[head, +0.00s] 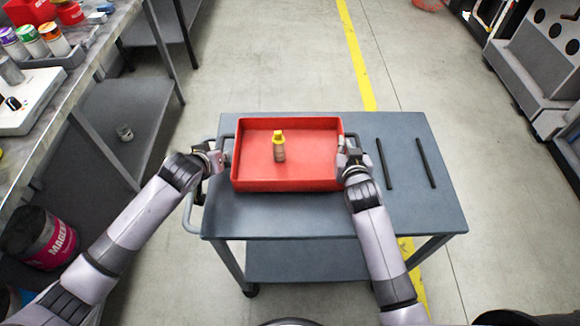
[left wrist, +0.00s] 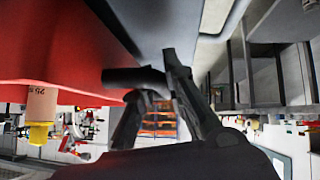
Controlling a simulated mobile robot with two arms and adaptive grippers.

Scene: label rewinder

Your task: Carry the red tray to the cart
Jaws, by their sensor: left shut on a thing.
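The red tray (head: 290,184) is over the left half of the grey cart's top (head: 420,205). I cannot tell if it rests on the cart or hangs just above it. A small bottle with a yellow cap (head: 279,152) stands inside the tray; it also shows in the left wrist view (left wrist: 40,108). My left gripper (head: 224,158) is at the tray's left side, shut on its dark handle (left wrist: 132,77). My right gripper (head: 345,152) is at the tray's right side; its fingers are too small to read.
Two dark bars (head: 384,164) lie on the cart's right half. A workbench (head: 75,85) with jars and a red bin stands at the left. A pink-labelled bucket (head: 42,238) is below it. A grey machine (head: 540,60) stands at the right. Floor beyond the cart is clear.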

